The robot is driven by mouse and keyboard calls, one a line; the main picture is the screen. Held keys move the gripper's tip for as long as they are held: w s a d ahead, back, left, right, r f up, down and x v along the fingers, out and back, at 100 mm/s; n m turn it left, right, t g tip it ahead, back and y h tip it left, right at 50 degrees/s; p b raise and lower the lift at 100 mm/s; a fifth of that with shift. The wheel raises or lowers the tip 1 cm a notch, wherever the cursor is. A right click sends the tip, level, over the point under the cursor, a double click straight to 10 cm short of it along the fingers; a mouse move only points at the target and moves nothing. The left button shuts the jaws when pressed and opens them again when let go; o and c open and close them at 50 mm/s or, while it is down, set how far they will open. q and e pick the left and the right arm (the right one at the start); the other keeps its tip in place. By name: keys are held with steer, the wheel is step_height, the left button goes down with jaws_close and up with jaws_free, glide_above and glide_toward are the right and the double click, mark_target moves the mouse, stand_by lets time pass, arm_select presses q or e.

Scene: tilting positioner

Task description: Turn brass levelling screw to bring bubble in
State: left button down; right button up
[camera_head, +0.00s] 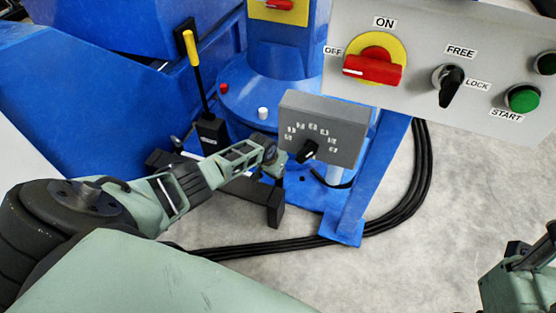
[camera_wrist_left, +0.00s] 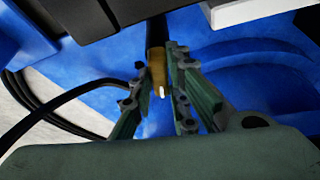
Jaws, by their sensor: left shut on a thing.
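My left gripper (camera_head: 279,170) reaches in low under the grey dial box, beside the blue positioner base (camera_head: 310,194). In the left wrist view its two green fingers (camera_wrist_left: 161,90) are closed around the brass levelling screw (camera_wrist_left: 157,72), which stands between them below a dark part. In the head view the screw is hidden by the gripper and the parts around it. I cannot make out the bubble or its vial in either view. At the lower right of the head view only a green piece of my right arm shows; no fingers are seen.
The grey dial box (camera_head: 326,127) hangs just above my left gripper. A control panel (camera_head: 420,75) with a red switch, a FREE/LOCK knob and green buttons is at the upper right. A yellow-handled lever (camera_head: 193,62) stands at the left. Black cables (camera_head: 395,215) curve across the floor.

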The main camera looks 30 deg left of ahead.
arm_select(q)
steer(key=shift+d+n, duration=0.1)
steer(key=shift+n, duration=0.2)
steer(key=c, duration=1.7)
jaws_free()
steer(key=shift+v, duration=6)
steer(key=shift+s, duration=0.1)
